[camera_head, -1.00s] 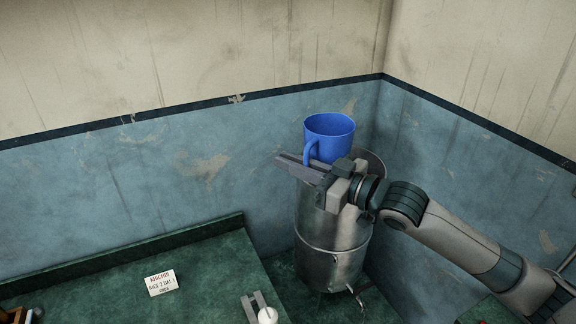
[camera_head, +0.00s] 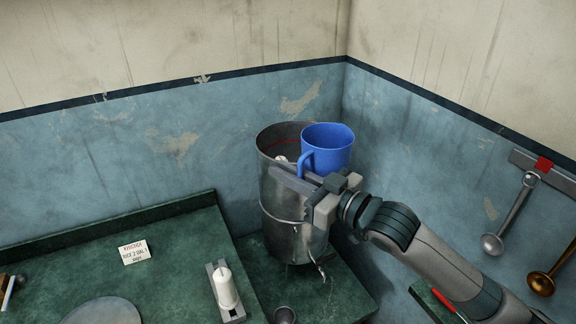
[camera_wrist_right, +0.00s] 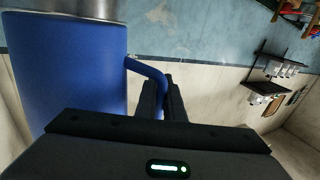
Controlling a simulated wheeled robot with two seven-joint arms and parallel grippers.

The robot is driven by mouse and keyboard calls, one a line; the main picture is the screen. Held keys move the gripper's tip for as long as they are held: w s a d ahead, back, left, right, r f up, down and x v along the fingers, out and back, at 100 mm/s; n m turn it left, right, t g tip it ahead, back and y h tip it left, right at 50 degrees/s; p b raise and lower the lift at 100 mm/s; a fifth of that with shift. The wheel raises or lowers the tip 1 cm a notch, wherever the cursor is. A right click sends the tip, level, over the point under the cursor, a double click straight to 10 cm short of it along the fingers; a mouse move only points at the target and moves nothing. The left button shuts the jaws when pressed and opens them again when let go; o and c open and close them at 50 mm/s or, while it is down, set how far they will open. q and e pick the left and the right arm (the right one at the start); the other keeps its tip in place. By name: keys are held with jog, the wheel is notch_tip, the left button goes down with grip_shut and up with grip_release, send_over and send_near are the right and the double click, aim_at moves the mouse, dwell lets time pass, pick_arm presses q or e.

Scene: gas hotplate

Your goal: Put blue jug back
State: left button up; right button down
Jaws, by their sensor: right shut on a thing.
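The blue jug (camera_head: 330,150) is upright in the head view, in front of the right part of the steel drum's rim. My right gripper (camera_head: 296,183) is shut on the jug's handle, at the jug's lower left. In the right wrist view the jug (camera_wrist_right: 70,75) fills the left side, and its handle runs between the fingers (camera_wrist_right: 163,100). The steel drum (camera_head: 280,205) has an open top and a tap low at its front. I cannot tell whether the jug touches the drum. My left gripper is not in view.
A metal rail (camera_head: 525,160) on the right wall holds a grey ladle (camera_head: 493,243) and a brass ladle (camera_head: 541,284). A lettered card (camera_head: 134,252) and a white cylinder (camera_head: 227,288) on a grey base stand on the green counter (camera_head: 175,260). Walls meet behind the drum.

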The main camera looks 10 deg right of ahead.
pick_arm(q)
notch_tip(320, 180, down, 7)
jog(key=b, duration=0.6)
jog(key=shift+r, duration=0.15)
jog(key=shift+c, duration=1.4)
pick_arm(e)
jog(key=s+d+f+m+t+h, duration=0.2)
jog(key=s+d+f+m+h, duration=0.1)
jog(key=d+f+h, duration=0.3)
jog(key=s+d+f+m+t+h, duration=0.3)
jog(key=d+f+m+h, duration=0.3)
jog(key=d+f, duration=0.3)
jog(key=shift+s+f+h, duration=0.3)
jog(key=shift+s+f, duration=0.4)
jog(key=shift+f, duration=0.6)
